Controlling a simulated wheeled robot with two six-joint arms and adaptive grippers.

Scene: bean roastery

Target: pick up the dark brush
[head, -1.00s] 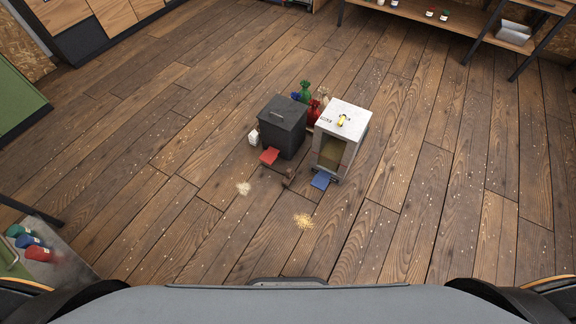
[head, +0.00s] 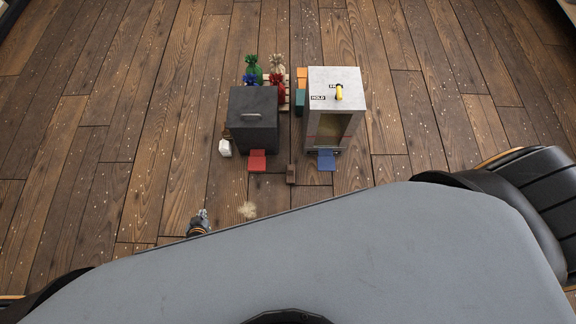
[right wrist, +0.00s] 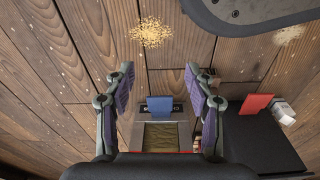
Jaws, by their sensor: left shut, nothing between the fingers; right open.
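A small dark brown block-like thing (head: 291,174), which may be the dark brush, stands on the floor between a red pedal (head: 257,160) and a blue pedal (head: 326,160). It is too small to tell bristles. In the right wrist view a brown thing (right wrist: 220,103) shows partly behind a finger, between the same pedals. My left gripper (head: 203,215) is shut and empty, low at the left, apart from it. My right gripper (right wrist: 160,75) is open and empty, pointing at the floor; my body hides it in the head view.
A dark bin (head: 253,118) and a pale grey cabinet (head: 335,90) with a yellow handle stand ahead. Several coloured sacks (head: 277,80) are behind the bin. A white item (head: 225,148) sits left of it. Loose grain (right wrist: 150,32) lies on the floor. Open floor spreads both sides.

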